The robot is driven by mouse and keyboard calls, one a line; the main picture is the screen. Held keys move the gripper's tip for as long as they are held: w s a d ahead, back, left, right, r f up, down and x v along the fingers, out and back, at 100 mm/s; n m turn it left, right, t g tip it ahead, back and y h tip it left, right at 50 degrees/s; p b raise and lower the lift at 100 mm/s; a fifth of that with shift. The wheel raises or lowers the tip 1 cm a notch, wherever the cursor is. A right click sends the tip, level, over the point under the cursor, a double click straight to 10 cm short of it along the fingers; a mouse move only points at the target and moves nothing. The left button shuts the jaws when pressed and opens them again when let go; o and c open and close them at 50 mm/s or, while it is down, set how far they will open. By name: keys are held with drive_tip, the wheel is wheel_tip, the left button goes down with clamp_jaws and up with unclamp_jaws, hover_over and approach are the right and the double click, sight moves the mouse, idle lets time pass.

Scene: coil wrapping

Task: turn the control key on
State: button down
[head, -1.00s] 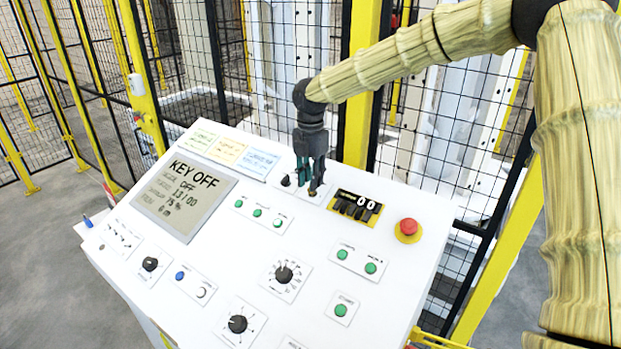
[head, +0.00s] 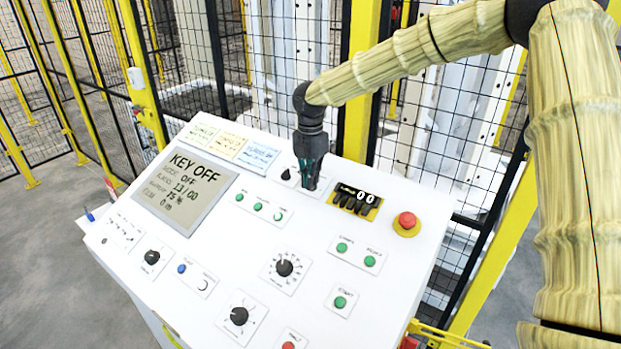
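The white control panel (head: 232,262) fills the middle of the head view. Its screen (head: 185,186) reads KEY OFF. My gripper (head: 309,186) points down at the upper part of the panel, between a small black knob (head: 287,174) and the yellow-black counter (head: 355,202). Its fingertips are at or very near the panel surface. The control key cannot be made out; the fingers cover the spot below them. The fingers look close together, but I cannot tell whether they grip anything.
A red emergency button (head: 407,221) stands right of the counter. Several green buttons, dials and switches cover the lower panel. A yellow post (head: 361,85) and black mesh fence stand close behind the panel and my arm.

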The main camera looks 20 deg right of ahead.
drive_tip(key=m+b, duration=0.2)
drive_tip(key=m+t+b, duration=0.1)
drive_tip(key=m+b, duration=0.1)
drive_tip(key=shift+s+d+f+t+y, duration=0.1)
drive_tip(key=shift+f+t+y, duration=0.1)
drive_tip(key=shift+t+y, duration=0.15)
drive_tip(key=m+t+b, duration=0.1)
drive_tip(key=m+b, duration=0.1)
drive_tip(key=m+t+b, duration=0.1)
drive_tip(key=m+b, duration=0.1)
drive_tip(key=m, duration=0.1)
drive_tip(key=shift+s+f, duration=0.1)
drive_tip(key=shift+s, duration=0.1)
drive_tip(key=m+t+b, duration=0.2)
drive_tip(key=m+b, duration=0.2)
drive_tip(key=shift+s+m, duration=0.1)
drive_tip(key=shift+m, duration=0.2)
drive_tip(key=shift+m+t+h+b, duration=0.55)
drive_tip(key=shift+m+b, duration=0.9)
drive_tip(key=shift+m, duration=0.15)
drive_tip(key=shift+r, duration=0.2)
drive_tip(key=c, duration=1.7)
unclamp_jaws()
